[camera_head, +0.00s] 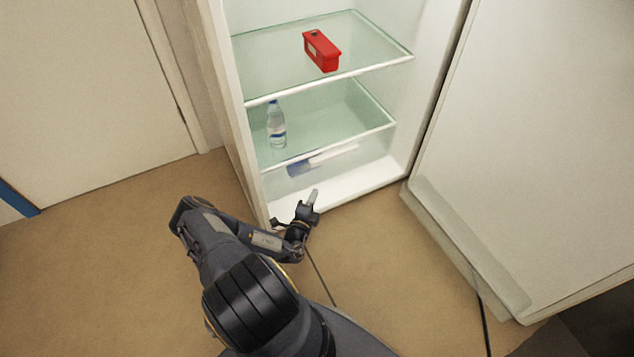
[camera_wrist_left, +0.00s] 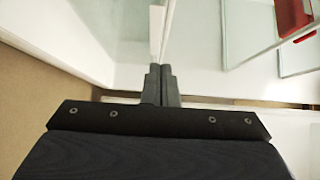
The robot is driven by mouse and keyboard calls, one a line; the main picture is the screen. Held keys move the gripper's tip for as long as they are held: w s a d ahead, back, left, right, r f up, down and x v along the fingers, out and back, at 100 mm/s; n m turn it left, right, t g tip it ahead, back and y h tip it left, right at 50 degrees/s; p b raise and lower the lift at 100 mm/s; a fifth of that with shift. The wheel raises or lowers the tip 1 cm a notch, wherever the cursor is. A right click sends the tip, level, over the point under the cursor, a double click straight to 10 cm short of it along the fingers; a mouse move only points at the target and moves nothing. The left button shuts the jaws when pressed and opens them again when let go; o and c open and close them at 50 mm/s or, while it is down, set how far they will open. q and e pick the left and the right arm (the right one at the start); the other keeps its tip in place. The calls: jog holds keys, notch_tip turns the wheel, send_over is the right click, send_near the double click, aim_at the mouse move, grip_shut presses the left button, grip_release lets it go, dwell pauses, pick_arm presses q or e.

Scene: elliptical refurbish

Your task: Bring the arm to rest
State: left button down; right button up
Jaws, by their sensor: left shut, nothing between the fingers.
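My left arm (camera_head: 250,300) reaches up from the bottom of the head view. My left gripper (camera_head: 314,196) is in front of the open fridge's bottom edge, with its tip near the white fridge floor. In the left wrist view the gripper's fingers (camera_wrist_left: 160,85) are together with nothing between them. My right gripper is not in view.
The fridge has glass shelves (camera_head: 375,42) with a red box (camera_head: 322,50) on the upper one and a water bottle (camera_head: 276,125) on the lower one. Its open door (camera_head: 545,150) stands at the right. A white door (camera_head: 85,95) is at the left. Brown floor (camera_head: 90,270) is clear at the left.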

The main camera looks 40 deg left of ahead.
pick_arm(q)
jog(key=shift+s+d, duration=0.3)
jog(key=shift+s, duration=0.35)
